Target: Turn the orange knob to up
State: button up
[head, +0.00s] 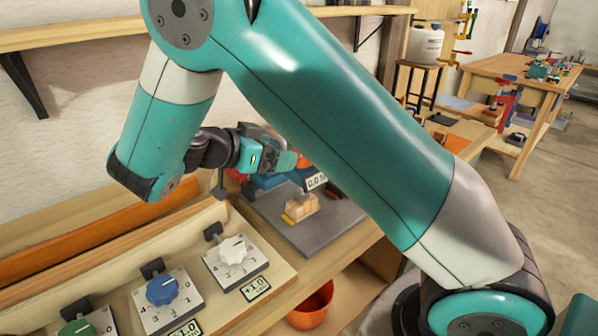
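My gripper (272,155) is in the middle of the head view, at the end of my teal arm, pointing right. Its fingertips are not clear, so I cannot tell whether it is open or shut. A small orange patch (303,162) shows just right of it, beside a dark-framed label (316,181). I cannot tell whether this patch is the orange knob or whether the gripper touches it. No other orange knob shows clearly, and my arm covers much of the middle.
A white knob (232,250), a blue knob (162,290) and a green knob (76,328) sit on white dial plates at lower left. A wooden block (300,208) lies on a grey mat (325,226). An orange bowl (311,306) is below the bench edge.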

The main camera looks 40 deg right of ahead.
jog(key=b+x, duration=0.7)
jog(key=shift+f, duration=0.3)
jog(key=shift+d+b, duration=0.55)
jog(key=shift+b, duration=0.05)
